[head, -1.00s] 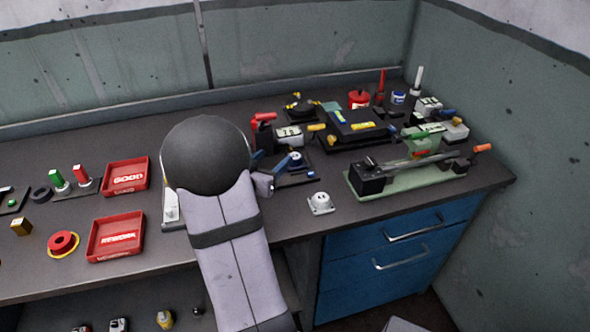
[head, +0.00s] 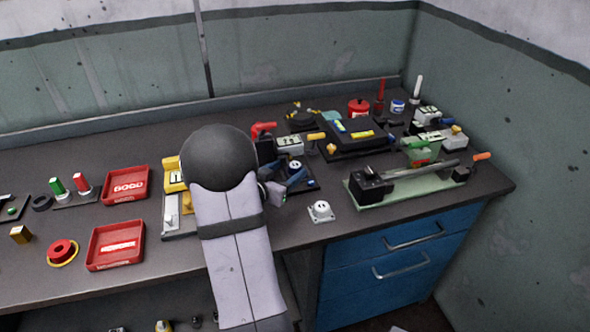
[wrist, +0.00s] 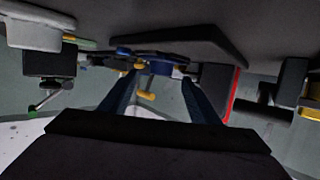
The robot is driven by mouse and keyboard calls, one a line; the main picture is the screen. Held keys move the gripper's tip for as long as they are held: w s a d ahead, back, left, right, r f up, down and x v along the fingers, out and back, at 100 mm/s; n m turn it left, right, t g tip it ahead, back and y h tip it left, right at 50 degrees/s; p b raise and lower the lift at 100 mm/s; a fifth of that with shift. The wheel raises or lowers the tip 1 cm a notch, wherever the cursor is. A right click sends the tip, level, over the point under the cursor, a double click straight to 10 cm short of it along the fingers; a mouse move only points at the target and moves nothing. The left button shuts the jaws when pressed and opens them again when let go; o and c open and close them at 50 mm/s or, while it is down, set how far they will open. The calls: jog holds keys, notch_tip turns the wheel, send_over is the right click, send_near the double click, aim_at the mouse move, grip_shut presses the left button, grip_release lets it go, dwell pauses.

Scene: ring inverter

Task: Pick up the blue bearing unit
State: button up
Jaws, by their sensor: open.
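The blue bearing unit (head: 295,165), with a pale top, sits on a dark plate on the bench in the head view. My gripper (head: 284,174) is low beside it, and its blue fingers cover part of the unit and plate. In the wrist view, what looks like the blue unit (wrist: 160,68) lies ahead, between the tips of my open fingers (wrist: 162,78). A small yellow piece (wrist: 147,95) shows between the fingers. Whether the fingers touch the unit I cannot tell.
A white square flanged part (head: 320,211) stands to the right of my gripper. A green-based fixture (head: 400,193) is farther right, and a black box with yellow labels (head: 350,135) is behind. Red trays (head: 117,244) lie to the left.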

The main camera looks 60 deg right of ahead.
aim_at(292, 168)
jog(key=shift+x, duration=1.7)
jog(key=shift+c, duration=0.5)
jog(key=shift+w+r, duration=0.1)
grip_shut()
jog(key=shift+r, duration=0.1)
jog(key=shift+r, duration=1.65)
jog(key=a+b, duration=0.1)
jog(key=a, duration=1.7)
jog(key=shift+b, duration=0.35)
